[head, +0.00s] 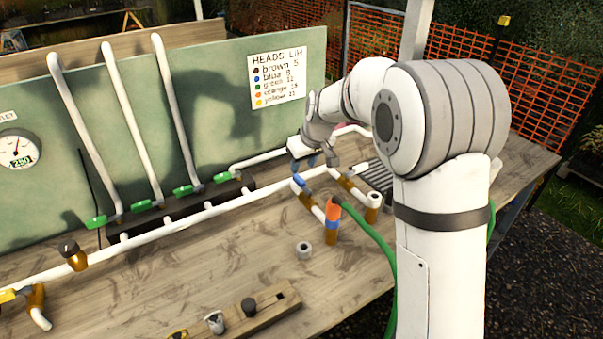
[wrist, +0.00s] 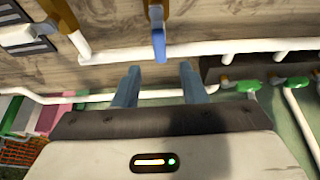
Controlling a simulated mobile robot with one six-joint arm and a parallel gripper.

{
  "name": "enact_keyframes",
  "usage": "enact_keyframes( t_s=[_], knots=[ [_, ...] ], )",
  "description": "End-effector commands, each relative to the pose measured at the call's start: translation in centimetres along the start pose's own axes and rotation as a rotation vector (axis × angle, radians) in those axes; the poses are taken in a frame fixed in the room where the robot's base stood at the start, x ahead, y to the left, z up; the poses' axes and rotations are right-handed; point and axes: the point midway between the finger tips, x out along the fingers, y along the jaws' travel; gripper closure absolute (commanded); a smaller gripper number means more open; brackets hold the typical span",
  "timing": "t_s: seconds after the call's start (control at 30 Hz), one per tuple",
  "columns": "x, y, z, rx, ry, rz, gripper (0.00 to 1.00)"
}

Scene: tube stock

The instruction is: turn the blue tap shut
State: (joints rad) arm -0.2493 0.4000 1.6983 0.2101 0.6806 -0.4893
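The blue tap (head: 301,182) is a small blue lever on a short branch with a brown fitting, off the white pipe on the bench. In the wrist view its blue lever (wrist: 158,45) hangs down from a brown fitting, its end towards my gripper. My gripper (head: 304,162) is just above and behind the tap in the head view. In the wrist view my gripper (wrist: 159,72) has its two blue-grey fingers well apart, with nothing between them. The lever's end lies just past the fingertips, roughly centred on the gap, and I see no contact.
Green taps (head: 183,190) sit at the feet of upright white pipes by the green board (head: 200,110). A green hose (head: 375,237) with an orange connector (head: 333,211) is close beside the blue tap. A loose grey ring (head: 304,250) lies on the bench in front.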

Motion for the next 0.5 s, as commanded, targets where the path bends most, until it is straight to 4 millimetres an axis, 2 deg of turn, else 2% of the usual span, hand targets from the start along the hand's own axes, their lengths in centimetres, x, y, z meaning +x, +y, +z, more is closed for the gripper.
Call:
enact_keyframes(
  t_s=[0.1, 0.3, 0.5],
  knots=[
    [2.1, 0.0, 0.1, 0.001, -0.006, -0.002, 0.62],
    [4.9, 0.0, 0.1, 0.001, -0.004, -0.001, 0.62],
    [6.1, 0.0, 0.1, 0.002, -0.002, 0.0, 0.62]
  ],
)
